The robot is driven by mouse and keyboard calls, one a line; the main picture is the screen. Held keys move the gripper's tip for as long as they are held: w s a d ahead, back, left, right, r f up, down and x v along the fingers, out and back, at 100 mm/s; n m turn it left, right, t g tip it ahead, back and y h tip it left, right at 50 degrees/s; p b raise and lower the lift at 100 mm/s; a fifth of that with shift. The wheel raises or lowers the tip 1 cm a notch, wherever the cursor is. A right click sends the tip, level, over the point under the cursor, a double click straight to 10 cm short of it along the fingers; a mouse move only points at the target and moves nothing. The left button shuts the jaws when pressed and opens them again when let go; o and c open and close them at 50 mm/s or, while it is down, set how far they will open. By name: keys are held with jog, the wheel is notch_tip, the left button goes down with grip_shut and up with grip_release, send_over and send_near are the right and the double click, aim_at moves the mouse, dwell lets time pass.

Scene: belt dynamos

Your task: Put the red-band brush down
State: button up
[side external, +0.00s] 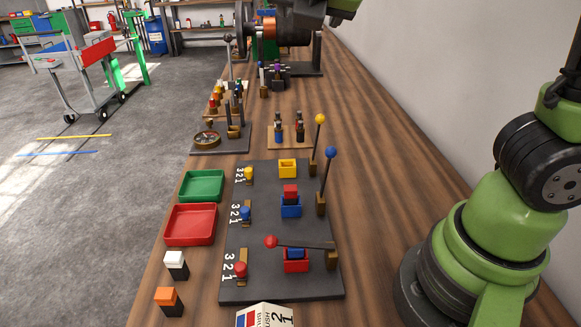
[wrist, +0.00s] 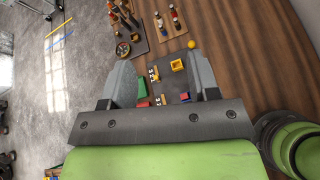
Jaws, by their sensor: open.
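The red-band brush (side external: 290,190) stands in the blue holder (side external: 291,211) at the middle station of the dark board (side external: 262,280). A blue-topped brush (side external: 296,253) sits in the red holder (side external: 296,266), with the red-knobbed lever (side external: 271,242) lying across above it. The yellow holder (side external: 288,169) looks empty; it also shows in the wrist view (wrist: 177,65). My gripper (wrist: 162,63) is open with nothing between its fingers, above the board. Its fingers cannot be made out in the side view.
A green tray (side external: 201,184) and a red tray (side external: 190,225) lie left of the board. White-topped (side external: 175,265) and orange-topped (side external: 168,300) brushes stand in front. Yellow-knobbed (side external: 320,119) and blue-knobbed (side external: 331,153) levers stand upright.

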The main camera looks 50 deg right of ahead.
aim_at(291, 191)
jog(key=f+n, duration=0.1)
jog(key=f, duration=0.8)
jog(key=w+a+f+n+t, duration=0.1)
jog(key=f, duration=0.8)
jog(key=a+f+n, duration=0.1)
jog(key=f, duration=0.9)
jog(key=shift+w, duration=0.35)
notch_tip(291, 191, down, 3)
jog(key=shift+r, duration=0.2)
jog(key=shift+w+d+f+t, duration=0.15)
jog(key=shift+w+d+f, duration=0.05)
jog(key=shift+w+d, duration=0.25)
jog(key=shift+w+d+f+t, duration=0.15)
jog(key=shift+w+d, duration=0.25)
jog(key=shift+w+d+f, duration=0.1)
jog(key=shift+w+d, duration=0.05)
jog(key=shift+d, duration=0.05)
jog(key=shift+c, duration=0.4)
